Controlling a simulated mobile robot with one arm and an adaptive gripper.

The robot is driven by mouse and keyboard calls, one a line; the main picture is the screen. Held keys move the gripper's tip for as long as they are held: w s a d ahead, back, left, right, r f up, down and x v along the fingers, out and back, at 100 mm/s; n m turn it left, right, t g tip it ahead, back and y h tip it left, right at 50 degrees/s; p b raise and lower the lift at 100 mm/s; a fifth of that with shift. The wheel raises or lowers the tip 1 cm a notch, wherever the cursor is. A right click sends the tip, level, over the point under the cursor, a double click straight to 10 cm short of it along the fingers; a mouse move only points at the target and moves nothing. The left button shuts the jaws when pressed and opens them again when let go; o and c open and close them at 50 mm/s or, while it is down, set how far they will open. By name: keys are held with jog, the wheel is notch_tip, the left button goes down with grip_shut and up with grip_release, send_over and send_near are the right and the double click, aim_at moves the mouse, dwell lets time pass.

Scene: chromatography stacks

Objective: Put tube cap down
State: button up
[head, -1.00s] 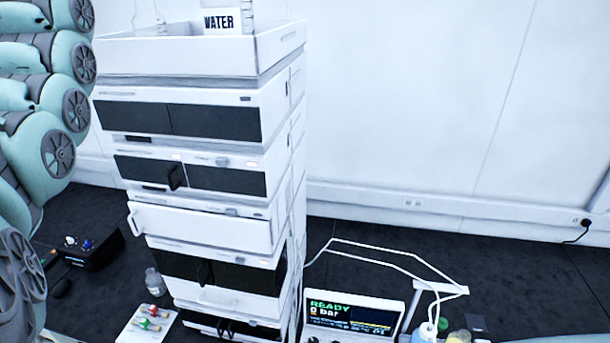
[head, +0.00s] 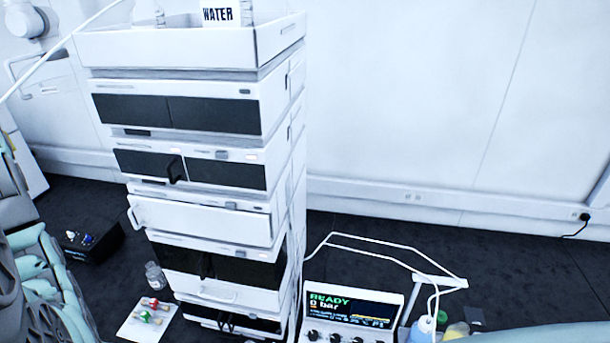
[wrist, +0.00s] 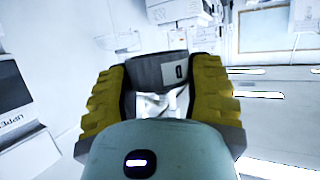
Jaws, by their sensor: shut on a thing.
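In the wrist view my gripper (wrist: 162,75) has its two yellow ridged fingers on either side of a grey rounded piece with a small dark mark, which I take to be the tube cap (wrist: 148,70). The fingers are shut on it; something shiny and whitish shows just below it. I cannot make out a tube belonging to the cap.
A tall white chromatography stack (head: 289,165) stands in the middle. A white plate (head: 129,329) with red and green fittings, a clear bottle (head: 154,279) and a black box (head: 92,244) are at its left. A READY display unit (head: 350,310) and several bottles stand at the right.

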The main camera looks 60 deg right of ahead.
jog(key=s+a+f+b, duration=0.2)
jog(key=s+f+b, duration=0.25)
jog(key=f, duration=0.55)
jog(key=s+a+f+b, duration=0.25)
jog(key=s+f, duration=0.25)
jog(key=f, duration=0.6)
jog(key=s+d+f+m+g+h+b, duration=0.15)
jog(key=s+d+f+b, duration=0.55)
jog(key=f+b, duration=1.15)
jog(key=s+d+f+m+h+b, duration=0.3)
jog(key=s+d+f+b, duration=0.35)
jog(key=f+b, duration=1.2)
jog(key=s+d+f+m+g+h+b, duration=0.2)
jog(key=s+d+f+b, duration=0.8)
jog(key=f, duration=1.5)
jog(key=shift+t+h, duration=0.25)
jog(key=shift+t, duration=0.3)
jog(key=w+d+b, duration=0.1)
jog(key=w, duration=0.4)
jog(key=w+d+f+b, duration=0.1)
jog(key=w+b, duration=0.1)
jog(key=w, duration=0.4)
jog(key=w+d+b, duration=0.1)
jog(key=w+b, duration=0.1)
jog(key=w, duration=0.3)
jog(key=shift+w+d+f, duration=0.1)
jog(key=shift+w+f, duration=0.05)
jog(key=shift+w, duration=0.25)
jog(key=shift+f+b, duration=1.35)
jog(key=shift+f, duration=0.4)
